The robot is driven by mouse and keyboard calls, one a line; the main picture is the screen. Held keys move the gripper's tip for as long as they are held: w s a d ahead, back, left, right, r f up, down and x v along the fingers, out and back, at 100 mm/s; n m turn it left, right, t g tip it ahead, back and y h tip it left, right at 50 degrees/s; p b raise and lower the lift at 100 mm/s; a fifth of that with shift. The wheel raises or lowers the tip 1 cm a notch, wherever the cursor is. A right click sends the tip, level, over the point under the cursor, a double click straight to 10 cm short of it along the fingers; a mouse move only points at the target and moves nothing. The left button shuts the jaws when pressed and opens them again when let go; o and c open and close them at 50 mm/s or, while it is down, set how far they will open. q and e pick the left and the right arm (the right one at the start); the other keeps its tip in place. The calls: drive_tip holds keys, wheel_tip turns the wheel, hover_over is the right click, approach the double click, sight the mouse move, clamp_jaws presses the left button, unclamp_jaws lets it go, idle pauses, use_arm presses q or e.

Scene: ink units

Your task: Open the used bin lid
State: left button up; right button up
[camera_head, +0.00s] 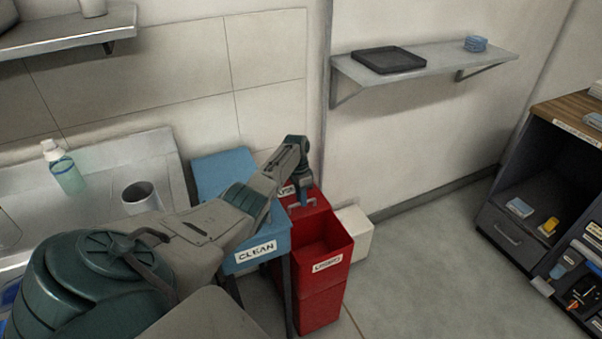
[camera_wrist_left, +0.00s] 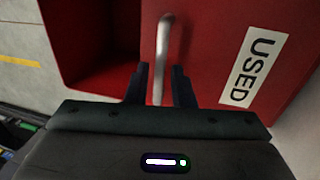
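The red used bin (camera_head: 322,293) stands right of the blue clean bin, with a white USED label on its front. Its front part is open and shows the red inside. The red lid (camera_wrist_left: 205,40), also labelled USED, is at the back of the opening; my gripper partly hides it in the head view. A grey bar handle (camera_wrist_left: 163,40) is on the lid. My left gripper (camera_head: 303,196) is at the lid. In the left wrist view its two fingers (camera_wrist_left: 160,72) stand apart either side of the handle, with small gaps. My right gripper is not in view.
The blue clean bin (camera_head: 247,259) is partly behind my left arm. A white box (camera_head: 355,233) stands by the wall behind the red bin. A sink counter with a bottle (camera_head: 66,171) and a cup (camera_head: 141,196) is at left. Floor right of the bin is clear up to the dark cabinet (camera_head: 520,236).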

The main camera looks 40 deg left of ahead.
use_arm(q)
drive_tip(key=shift+o, duration=0.6)
drive_tip(key=shift+r, duration=0.3)
wheel_tip(320, 180, up, 10)
drive_tip(key=a, duration=0.2)
drive_tip(key=shift+w, duration=0.4)
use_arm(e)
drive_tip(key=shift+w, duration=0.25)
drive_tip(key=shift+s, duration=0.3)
